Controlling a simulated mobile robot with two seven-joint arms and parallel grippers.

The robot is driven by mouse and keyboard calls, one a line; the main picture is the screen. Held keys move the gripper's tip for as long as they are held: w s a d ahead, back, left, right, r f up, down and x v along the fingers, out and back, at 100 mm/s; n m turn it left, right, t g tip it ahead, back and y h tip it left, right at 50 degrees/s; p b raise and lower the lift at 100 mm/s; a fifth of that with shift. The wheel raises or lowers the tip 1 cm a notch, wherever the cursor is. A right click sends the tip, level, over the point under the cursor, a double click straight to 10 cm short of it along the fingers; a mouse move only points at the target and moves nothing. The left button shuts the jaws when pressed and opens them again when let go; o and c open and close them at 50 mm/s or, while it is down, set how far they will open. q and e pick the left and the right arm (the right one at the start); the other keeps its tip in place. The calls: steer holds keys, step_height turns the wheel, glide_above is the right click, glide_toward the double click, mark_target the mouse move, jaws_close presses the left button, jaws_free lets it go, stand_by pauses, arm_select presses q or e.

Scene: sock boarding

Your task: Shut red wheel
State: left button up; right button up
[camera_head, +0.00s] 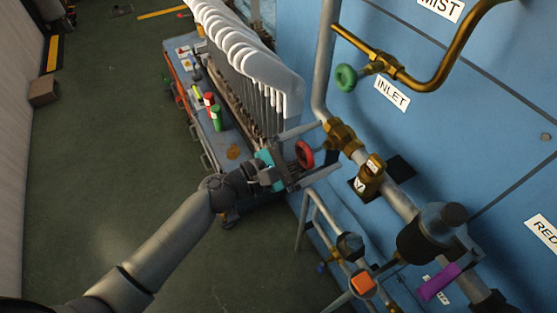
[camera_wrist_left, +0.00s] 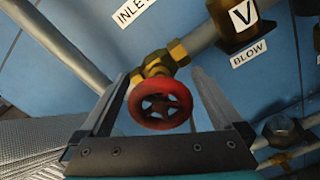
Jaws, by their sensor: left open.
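The red wheel (camera_head: 304,154) is a small handwheel on a brass valve (camera_head: 341,135) of the grey pipe, in front of the blue panel. In the left wrist view the red wheel (camera_wrist_left: 160,104) sits between the two open fingers, nearer the left one. My left gripper (camera_head: 297,160) reaches in from the left and is open around or just short of the wheel. In the left wrist view my left gripper (camera_wrist_left: 160,100) has a finger on each side of the wheel; I cannot tell whether either touches it. My right gripper is out of view.
A green handwheel (camera_head: 346,77) is above on a brass pipe (camera_head: 440,80). A row of white sock boards (camera_head: 250,60) stands behind my left gripper on a blue cart (camera_head: 222,146). A purple lever (camera_head: 439,282) and an orange knob (camera_head: 363,284) are lower right.

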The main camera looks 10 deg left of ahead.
arm_select(q)
steer(key=b+v, duration=0.2)
steer(key=v, duration=1.3)
steer(key=shift+s, duration=0.1)
